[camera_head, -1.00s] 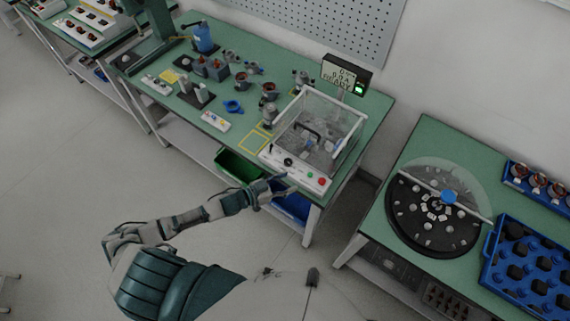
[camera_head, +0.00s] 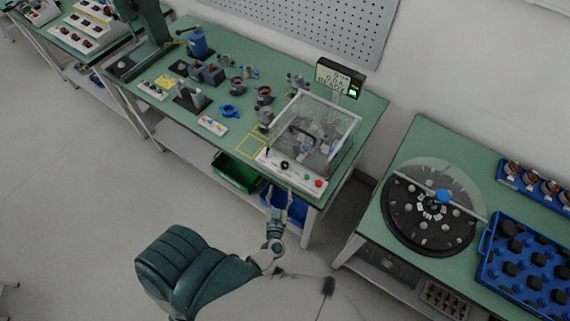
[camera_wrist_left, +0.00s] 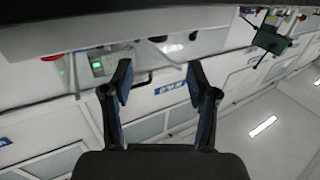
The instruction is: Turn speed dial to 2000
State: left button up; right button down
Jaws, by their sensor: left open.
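The speed dial looks to be the black knob (camera_head: 284,165) on the sloped white front panel of the stator tester (camera_head: 262,157). A green button (camera_head: 306,178) and a red button (camera_head: 318,183) sit to its right. The display (camera_head: 339,78) behind shows a zero, 0.0 A and READY. My left gripper (camera_head: 279,194) is just in front of and below the panel, apart from the knob. In the left wrist view, my left gripper (camera_wrist_left: 160,80) has its fingers spread with nothing between them. My right gripper is not in view.
A clear cover (camera_head: 322,122) stands over the tester behind the panel. Green (camera_head: 234,171) and blue (camera_head: 295,210) bins sit under the bench's front edge near my arm. Parts lie on the bench to the left. A round turntable (camera_head: 425,230) stands on the right bench.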

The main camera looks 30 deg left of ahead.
aim_at(285, 168)
pick_arm(q)
jog(key=x, duration=1)
jog(key=shift+w+d+r, duration=0.1)
jog(key=shift+w+d, duration=0.05)
jog(key=shift+w, duration=0.3)
jog(key=shift+w+a, duration=0.3)
jog(key=shift+w, duration=0.2)
jog(key=shift+a, duration=0.2)
jog(key=shift+d, duration=0.1)
grip_shut()
